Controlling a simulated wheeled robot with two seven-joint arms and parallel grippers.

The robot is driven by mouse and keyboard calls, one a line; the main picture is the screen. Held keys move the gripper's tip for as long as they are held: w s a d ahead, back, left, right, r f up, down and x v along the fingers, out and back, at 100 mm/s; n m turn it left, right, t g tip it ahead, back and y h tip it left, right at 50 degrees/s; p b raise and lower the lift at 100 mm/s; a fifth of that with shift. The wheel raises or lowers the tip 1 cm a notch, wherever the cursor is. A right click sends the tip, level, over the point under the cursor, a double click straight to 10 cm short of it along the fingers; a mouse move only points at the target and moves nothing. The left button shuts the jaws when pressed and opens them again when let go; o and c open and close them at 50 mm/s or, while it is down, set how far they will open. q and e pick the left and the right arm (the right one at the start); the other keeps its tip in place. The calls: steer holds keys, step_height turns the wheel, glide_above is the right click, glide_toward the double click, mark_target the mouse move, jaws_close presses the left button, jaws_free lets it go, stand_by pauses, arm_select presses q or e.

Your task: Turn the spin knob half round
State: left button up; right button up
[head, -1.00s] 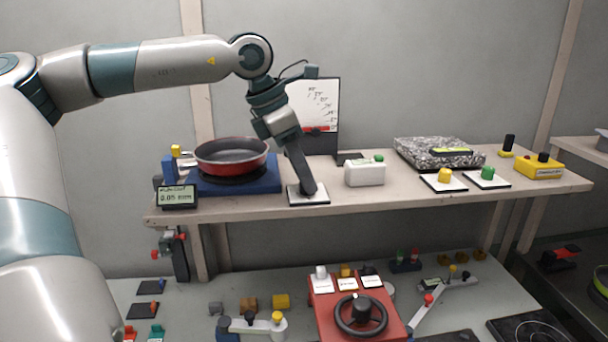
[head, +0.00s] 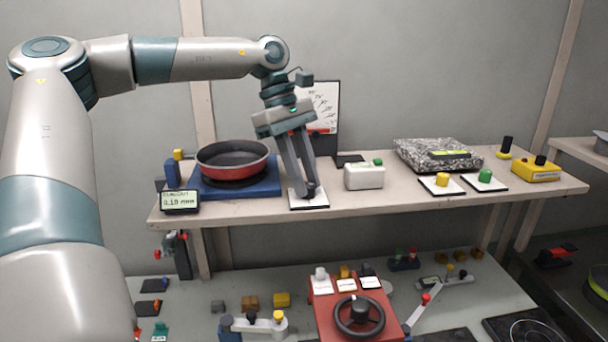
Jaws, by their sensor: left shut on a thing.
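The spin knob (head: 310,187) is a small dark knob on a white square plate (head: 309,203) at the front of the shelf. My left gripper (head: 305,189) reaches down from above with both long grey fingers around the knob and is shut on it. The fingers hide part of the knob. Left of it, a red pan (head: 233,159) sits on a blue base (head: 268,189), with a small display (head: 180,200) at the front left corner. My right gripper is not in view.
A white box with a green button (head: 364,176) stands close on the right of the knob. Farther right are a yellow button (head: 442,180), a green button (head: 485,176) and a speckled slab (head: 437,154). A red unit with a black wheel (head: 360,316) is below the shelf.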

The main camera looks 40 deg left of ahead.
arm_select(q)
steer(key=m+g, duration=0.1)
steer(key=m, duration=0.3)
steer(key=shift+w+m+g, duration=0.2)
steer(key=shift+m+g, duration=0.1)
steer(key=shift+g, duration=0.1)
steer(key=m, duration=0.2)
steer(key=m+g+y, duration=0.1)
steer(key=m, duration=0.1)
steer(key=shift+w+d+m, duration=0.1)
steer(key=shift+d+m, duration=0.05)
steer(key=shift+m, duration=0.15)
steer(key=m+g, duration=0.1)
steer(key=m, duration=0.1)
steer(key=m+y, duration=0.1)
steer(key=m, duration=0.1)
steer(key=shift+w+d+m+g+y, duration=0.1)
steer(key=shift+m+g+y, duration=0.2)
steer(key=shift+g, duration=0.1)
steer(key=shift+d+m+y, duration=0.1)
steer(key=shift+m+y, duration=0.7)
steer(key=shift+m, duration=1.2)
steer(key=o, duration=1)
steer(key=shift+o, duration=0.2)
steer(key=shift+w+r, duration=0.1)
steer(key=shift+r, duration=0.05)
